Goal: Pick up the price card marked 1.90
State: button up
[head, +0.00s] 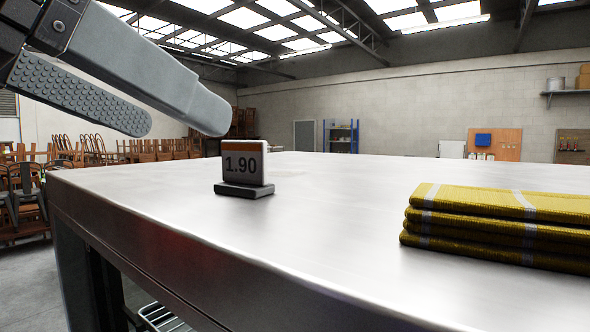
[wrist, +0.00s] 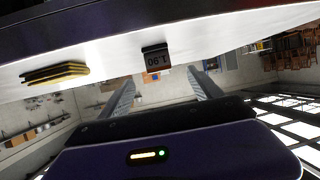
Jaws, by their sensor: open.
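The price card marked 1.90 (head: 244,162) stands upright on its dark base (head: 244,190), near the left edge of the steel table (head: 330,215). It has an orange top band and dark figures. In the wrist view the card (wrist: 158,59) appears upside down, beyond the fingertips and roughly between their lines. My gripper (head: 180,128) is open and empty at the upper left of the head view, above and to the left of the card, apart from it. Both fingers of my gripper (wrist: 162,82) show in the wrist view with a clear gap between them.
A stack of folded yellow cloths (head: 500,228) lies on the table at the right; it also shows in the wrist view (wrist: 55,73). The tabletop between card and cloths is bare. Stacked wooden chairs (head: 100,150) stand on the floor beyond the table's left side.

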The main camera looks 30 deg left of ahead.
aim_at(240, 149)
jog(key=shift+w+d+f, duration=0.1)
jog(key=shift+w+d, duration=0.1)
jog(key=shift+w, duration=0.15)
jog(key=shift+x, duration=0.9)
jog(key=shift+p+x, duration=1.05)
jog(key=shift+x, duration=1.6)
jog(key=c, duration=1.5)
jog(key=shift+o, duration=0.2)
